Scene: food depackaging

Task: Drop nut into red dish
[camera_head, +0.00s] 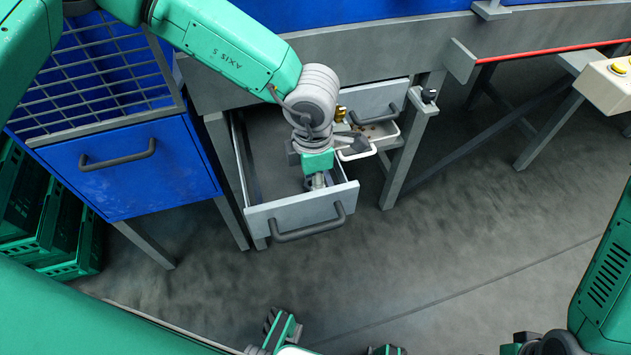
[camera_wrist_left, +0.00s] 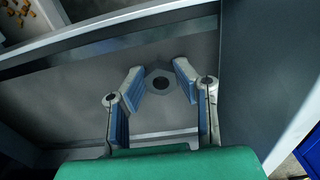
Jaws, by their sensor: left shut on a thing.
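My left gripper (camera_head: 318,181) reaches down into an open grey drawer (camera_head: 300,211). In the left wrist view, the same gripper (camera_wrist_left: 160,78) has its two blue-padded fingers closed on a grey hexagonal nut (camera_wrist_left: 153,74) with a dark round hole. The nut is between the fingertips, over the drawer's grey floor. I cannot tell whether it touches the floor. The nut cannot be made out in the head view. I see no red dish in either view. My right gripper is not in view.
A blue cabinet (camera_head: 145,180) with a mesh top stands left, beside green crates (camera_head: 35,237). A grey post (camera_head: 401,165) stands right of the drawers. The floor in front (camera_head: 430,240) is clear.

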